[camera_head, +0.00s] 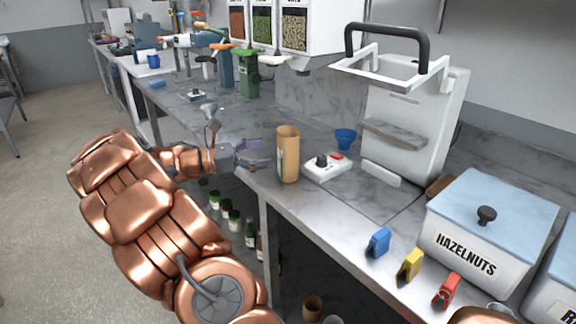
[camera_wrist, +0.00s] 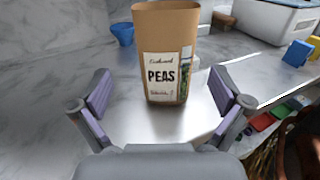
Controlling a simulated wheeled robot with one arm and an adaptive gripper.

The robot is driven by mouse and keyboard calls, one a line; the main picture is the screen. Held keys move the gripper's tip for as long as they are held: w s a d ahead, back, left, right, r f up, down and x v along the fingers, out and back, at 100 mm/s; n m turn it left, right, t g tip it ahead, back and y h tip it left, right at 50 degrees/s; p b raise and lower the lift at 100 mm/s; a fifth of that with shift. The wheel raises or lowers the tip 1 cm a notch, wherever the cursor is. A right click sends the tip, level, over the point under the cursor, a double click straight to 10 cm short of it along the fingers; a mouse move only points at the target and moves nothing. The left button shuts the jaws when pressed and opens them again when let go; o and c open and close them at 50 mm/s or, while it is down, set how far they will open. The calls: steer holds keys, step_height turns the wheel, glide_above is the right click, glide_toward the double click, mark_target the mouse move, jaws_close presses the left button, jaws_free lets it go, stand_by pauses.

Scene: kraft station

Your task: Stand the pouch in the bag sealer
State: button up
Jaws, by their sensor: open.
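The pouch (camera_head: 288,155) is a brown kraft bag standing upright and open at the top near the counter's front edge. In the wrist view the pouch (camera_wrist: 165,38) shows a white PEAS label and a narrow picture strip beside it. My gripper (camera_head: 256,154) is left of the pouch at about its mid-height. In the wrist view my gripper (camera_wrist: 160,92) has its two fingers wide apart, with the pouch centred ahead beyond the fingertips. The white machine with a raised black handle (camera_head: 415,115), apparently the bag sealer, stands behind and right of the pouch.
A white control box (camera_head: 327,167) with a red button sits just right of the pouch. A blue funnel (camera_head: 345,138) is behind it. Blue (camera_head: 377,243), yellow (camera_head: 411,265) and red (camera_head: 446,290) clips lie before the hazelnuts bin (camera_head: 480,248). Dispensers (camera_head: 262,25) hang behind.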

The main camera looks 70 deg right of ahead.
mark_target(279, 151)
steer(key=x, duration=0.6)
steer(key=shift+s+a, duration=0.2)
steer(key=shift+s, duration=0.2)
steer(key=shift+r, duration=0.1)
steer(key=c, duration=1.5)
